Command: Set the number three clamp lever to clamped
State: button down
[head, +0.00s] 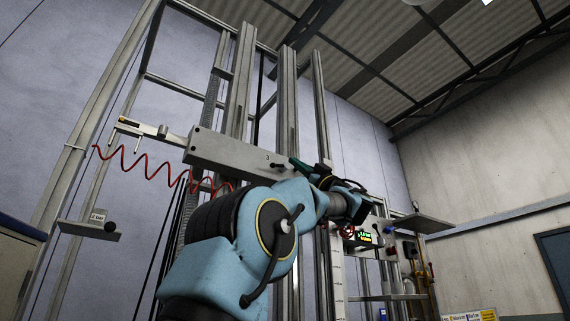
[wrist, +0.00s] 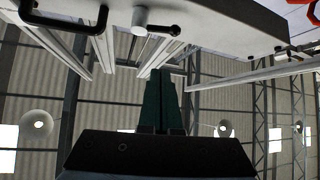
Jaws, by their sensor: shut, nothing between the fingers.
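A long grey beam (head: 225,155) on the metal frame carries a small mark that looks like a 3, close to my gripper (head: 298,163). A short dark piece shows between the mark and my fingers, too small to identify. In the wrist view, the pale housing (wrist: 225,30) fills the top. A black lever (wrist: 163,30) with a ball end sticks out sideways from a silver pivot (wrist: 139,18); I cannot tell its setting. My gripper's green fingers (wrist: 161,88) are together, pointing up below the lever, apparently apart from it.
A black bar handle (wrist: 65,25) is left of the lever. A red coiled hose (head: 165,178) hangs below the beam. A lit display box (head: 363,237) and a flat plate (head: 420,222) are at right.

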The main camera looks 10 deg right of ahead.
jog(key=p+x, duration=0.6)
jog(key=x, duration=0.4)
jog(key=f, duration=0.2)
jog(key=w+f, duration=0.1)
jog(key=f, duration=0.1)
jog(key=shift+d, duration=0.4)
jog(key=shift+a+f+n+g+y+b, duration=0.15)
jog(key=shift+n+g+y+b, duration=0.15)
jog(key=shift+n+g+b, duration=0.15)
jog(key=shift+n+g, duration=0.35)
jog(key=shift+n, duration=0.2)
